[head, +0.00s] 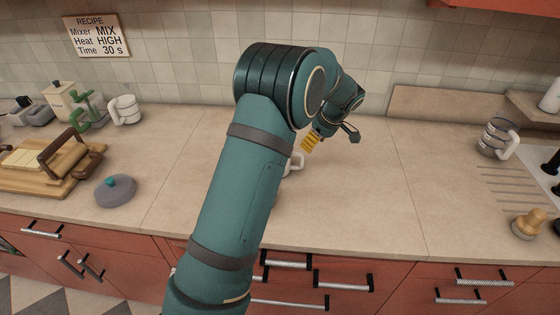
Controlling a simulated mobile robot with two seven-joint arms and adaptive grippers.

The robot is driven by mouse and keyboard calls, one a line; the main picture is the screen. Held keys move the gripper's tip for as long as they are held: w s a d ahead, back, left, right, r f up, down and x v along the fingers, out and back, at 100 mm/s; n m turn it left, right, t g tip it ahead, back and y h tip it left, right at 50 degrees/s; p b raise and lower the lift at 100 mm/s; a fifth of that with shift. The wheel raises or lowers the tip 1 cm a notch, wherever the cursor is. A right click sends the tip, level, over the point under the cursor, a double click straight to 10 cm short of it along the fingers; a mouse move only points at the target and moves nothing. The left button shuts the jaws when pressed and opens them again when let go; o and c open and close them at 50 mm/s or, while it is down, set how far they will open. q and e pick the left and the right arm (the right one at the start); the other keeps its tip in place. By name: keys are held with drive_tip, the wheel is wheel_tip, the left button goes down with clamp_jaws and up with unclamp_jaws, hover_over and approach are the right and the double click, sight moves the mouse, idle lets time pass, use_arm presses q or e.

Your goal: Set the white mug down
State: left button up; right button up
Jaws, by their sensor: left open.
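A white mug (296,163) stands on the beige counter just behind my left forearm. Only its handle side shows; the arm hides the rest. My left gripper (330,141) is open, with its fingers spread and a yellow pad showing on one. It is up and to the right of this mug, apart from it in the picture, with nothing visible between the fingers. Another white mug (125,110) stands at the back left of the counter. My right gripper is out of view.
A wooden board (40,181) with a brown-handled press and a grey lid (116,191) are at left. A clear mug with a white handle (497,138) and a wooden-knobbed tool (528,223) are at right. The counter right of my gripper is clear.

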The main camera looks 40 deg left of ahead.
use_arm(q)
hover_over(301, 167)
drive_tip(key=d, duration=0.2)
wheel_tip(301, 167, down, 4)
drive_tip(key=f, duration=0.1)
drive_tip(key=shift+w+x, duration=0.15)
drive_tip(key=shift+x, duration=1.4)
drive_tip(key=shift+w+x, duration=0.15)
drive_tip(key=shift+x, duration=1.35)
clamp_jaws()
